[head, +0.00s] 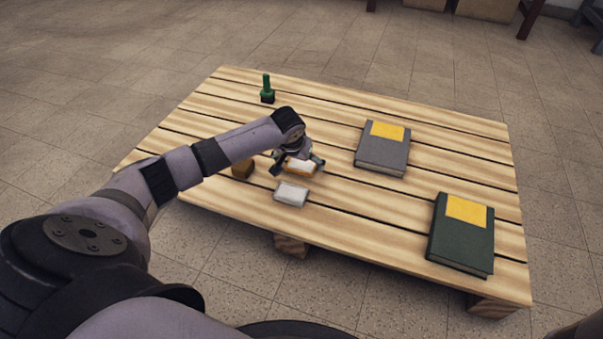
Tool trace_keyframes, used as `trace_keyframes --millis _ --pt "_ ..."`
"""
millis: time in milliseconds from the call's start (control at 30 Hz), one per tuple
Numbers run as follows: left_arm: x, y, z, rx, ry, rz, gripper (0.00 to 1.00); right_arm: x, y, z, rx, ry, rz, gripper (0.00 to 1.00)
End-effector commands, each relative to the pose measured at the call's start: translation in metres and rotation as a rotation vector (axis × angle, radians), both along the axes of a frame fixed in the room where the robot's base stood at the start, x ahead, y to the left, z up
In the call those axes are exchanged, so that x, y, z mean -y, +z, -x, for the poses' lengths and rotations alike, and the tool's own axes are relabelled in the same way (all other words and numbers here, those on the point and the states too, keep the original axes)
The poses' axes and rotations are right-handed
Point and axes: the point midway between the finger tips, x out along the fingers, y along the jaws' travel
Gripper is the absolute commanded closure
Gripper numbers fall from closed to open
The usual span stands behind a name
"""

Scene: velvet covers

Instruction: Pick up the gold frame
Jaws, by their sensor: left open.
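The gold frame (301,173) lies on the slatted wooden table, a small flat piece with a gold-orange edge and a pale middle. My left gripper (296,166) is directly over it, pointing down, with its fingers spread to either side of it. The gripper is open and hides the far part of the frame. Whether the fingers touch the frame cannot be told. My right gripper is not in view.
A pale white-grey block (291,194) lies just in front of the frame, and a brown wooden block (242,169) sits to its left. A grey book (382,156) and a dark green book (460,240) lie to the right. A green bottle (267,92) stands at the back left.

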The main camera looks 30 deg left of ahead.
Motion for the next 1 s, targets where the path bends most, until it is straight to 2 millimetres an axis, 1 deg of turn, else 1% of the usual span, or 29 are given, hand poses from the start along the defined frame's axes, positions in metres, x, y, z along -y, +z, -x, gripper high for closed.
trace_keyframes --millis 33,67,367,1000 --pt "-0.0002 -0.0057 -0.0017 0.001 0.001 0.000 0.05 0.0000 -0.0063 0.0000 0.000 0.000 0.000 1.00" --pt "-0.0002 -0.0063 -0.0022 0.001 0.000 0.001 0.05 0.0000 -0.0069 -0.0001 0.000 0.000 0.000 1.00" --pt "-0.0002 -0.0056 -0.0027 0.000 0.000 0.001 0.06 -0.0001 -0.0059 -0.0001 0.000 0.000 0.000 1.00" --pt "-0.0004 -0.0058 -0.0025 0.000 0.000 0.000 0.48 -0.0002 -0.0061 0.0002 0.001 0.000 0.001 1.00"
